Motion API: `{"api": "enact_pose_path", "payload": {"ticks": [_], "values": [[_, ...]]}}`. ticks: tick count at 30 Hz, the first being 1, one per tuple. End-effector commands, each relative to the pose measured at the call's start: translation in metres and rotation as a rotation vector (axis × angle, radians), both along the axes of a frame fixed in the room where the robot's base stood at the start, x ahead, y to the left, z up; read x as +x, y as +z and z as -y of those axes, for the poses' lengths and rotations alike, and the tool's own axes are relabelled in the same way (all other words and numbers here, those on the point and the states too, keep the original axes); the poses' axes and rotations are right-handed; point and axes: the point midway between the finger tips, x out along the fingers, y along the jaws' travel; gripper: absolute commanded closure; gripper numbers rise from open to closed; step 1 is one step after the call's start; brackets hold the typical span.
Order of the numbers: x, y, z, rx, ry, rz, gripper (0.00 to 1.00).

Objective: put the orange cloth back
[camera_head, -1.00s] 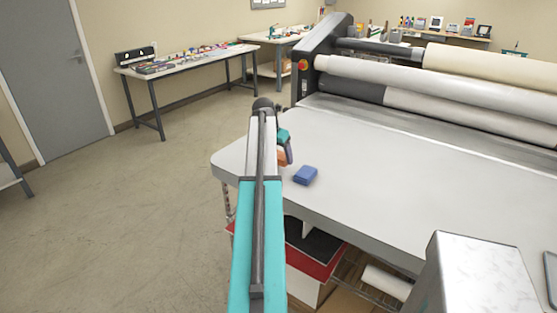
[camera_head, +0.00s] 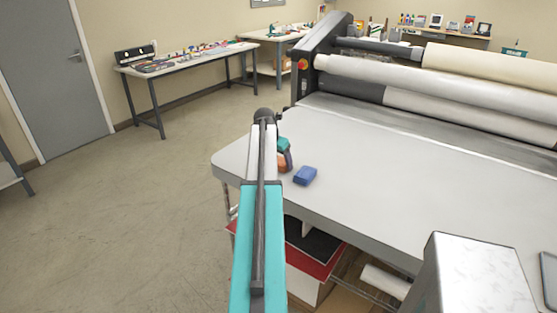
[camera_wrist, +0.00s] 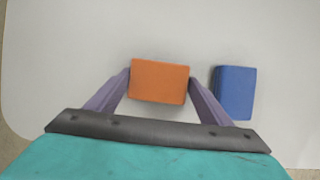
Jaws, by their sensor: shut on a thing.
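The orange cloth (camera_wrist: 159,81) is a small folded block between the two fingers of my gripper (camera_wrist: 160,84) in the wrist view. My gripper is shut on it, with a finger against each side. In the head view my gripper (camera_head: 284,160) is over the near left corner of the laminator table, and the orange cloth (camera_head: 282,162) shows partly beside my arm. Whether the cloth touches the table top is hard to tell. A blue folded cloth (camera_wrist: 234,92) lies just right of my gripper, apart from it; it also shows in the head view (camera_head: 305,176).
The laminator table (camera_head: 400,185) is bare to the right of the blue cloth. Its rollers (camera_head: 430,85) run along the back. A side table (camera_head: 190,62) with small items stands at the far left wall. Open floor (camera_head: 130,200) lies to the left.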

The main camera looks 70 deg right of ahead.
Motion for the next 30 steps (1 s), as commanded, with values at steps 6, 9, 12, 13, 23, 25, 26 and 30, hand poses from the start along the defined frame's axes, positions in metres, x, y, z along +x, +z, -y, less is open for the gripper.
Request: {"api": "enact_pose_path", "payload": {"ticks": [6, 9, 12, 13, 23, 25, 26, 30], "values": [[0.0002, -0.0012, 0.0, -0.001, 0.0, 0.0, 0.55], [0.0003, -0.0013, 0.0, 0.0, 0.0, 0.0, 0.55], [0.0003, -0.0031, -0.0001, 0.0, 0.001, 0.0, 0.55], [0.0003, -0.0031, -0.0001, 0.0, 0.001, 0.0, 0.23], [0.0005, -0.0029, -0.0002, 0.0, 0.001, 0.0, 0.07], [0.0005, -0.0021, -0.0002, 0.0, 0.001, 0.0, 0.07], [0.0006, -0.0013, -0.0001, 0.0, 0.001, 0.0, 0.07], [0.0012, 0.0033, -0.0023, -0.001, 0.001, 0.0, 0.07]]}}
